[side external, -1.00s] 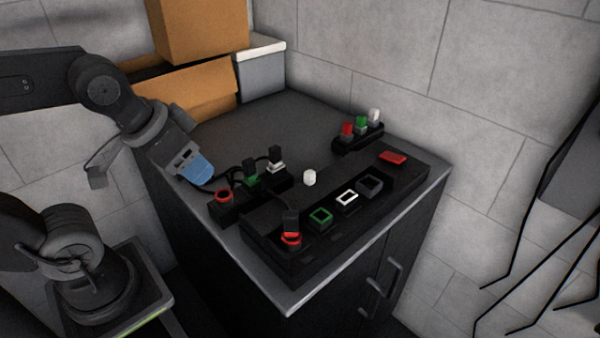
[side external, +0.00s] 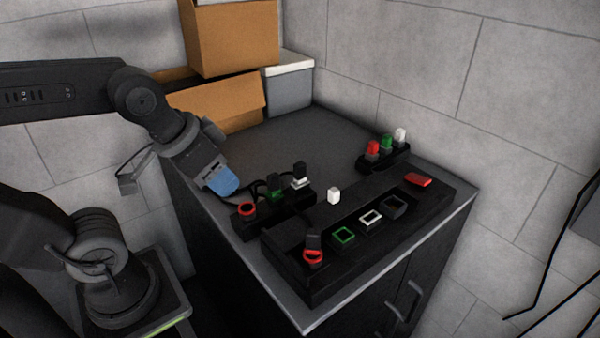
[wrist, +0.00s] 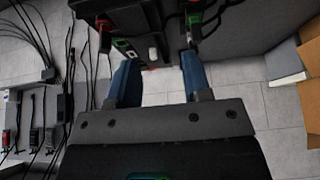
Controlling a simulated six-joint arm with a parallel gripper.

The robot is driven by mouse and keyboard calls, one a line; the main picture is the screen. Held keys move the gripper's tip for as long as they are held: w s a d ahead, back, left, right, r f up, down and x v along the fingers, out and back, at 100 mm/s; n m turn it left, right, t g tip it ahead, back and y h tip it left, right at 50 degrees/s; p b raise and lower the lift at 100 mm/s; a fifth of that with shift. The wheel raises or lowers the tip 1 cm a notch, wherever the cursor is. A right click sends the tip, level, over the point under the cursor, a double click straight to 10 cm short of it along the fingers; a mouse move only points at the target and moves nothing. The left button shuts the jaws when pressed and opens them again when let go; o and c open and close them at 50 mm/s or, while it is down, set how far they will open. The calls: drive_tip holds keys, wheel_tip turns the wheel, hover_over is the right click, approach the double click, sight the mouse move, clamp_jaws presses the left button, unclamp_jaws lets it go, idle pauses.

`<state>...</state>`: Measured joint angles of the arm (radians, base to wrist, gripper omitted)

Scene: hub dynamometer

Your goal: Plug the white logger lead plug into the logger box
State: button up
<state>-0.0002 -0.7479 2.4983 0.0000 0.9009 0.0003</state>
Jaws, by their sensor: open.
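The white logger lead plug (side external: 300,175) is a black plug with a white collar, upright at the far end of a black lead holder. The logger box (side external: 292,285) is the long black box in front, with open green, white (side external: 371,218) and dark grey sockets. A black plug stands in its red socket (side external: 313,256). My gripper (side external: 222,187), with blue fingers, is open and empty at the left of the holder, apart from the white plug. The wrist view also shows the spread fingers (wrist: 160,82), with floor between them.
A green-collared plug (side external: 275,188) stands beside the white one; the holder's red ring (side external: 247,209) is empty. A white knob (side external: 334,196) stands between holder and box. Red, green and white caps (side external: 387,146) stand behind. Cardboard boxes (side external: 232,38) fill the back left. The bench behind the holder is clear.

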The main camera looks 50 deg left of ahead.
drive_tip(key=w+a+r+g, duration=0.2)
drive_tip(key=w+g, duration=0.1)
drive_tip(key=w, duration=0.7)
drive_tip(key=g, duration=0.3)
hover_over(300, 163)
wheel_tip(300, 163, down, 5)
drive_tip(key=shift+s+r, duration=0.15)
drive_tip(key=shift+r, duration=0.05)
drive_tip(key=shift+w+f, duration=0.2)
drive_tip(key=shift+f, duration=4.4)
drive_tip(key=shift+c, duration=0.4)
clamp_jaws()
drive_tip(key=shift+r, duration=0.7)
drive_tip(key=shift+r, duration=2.1)
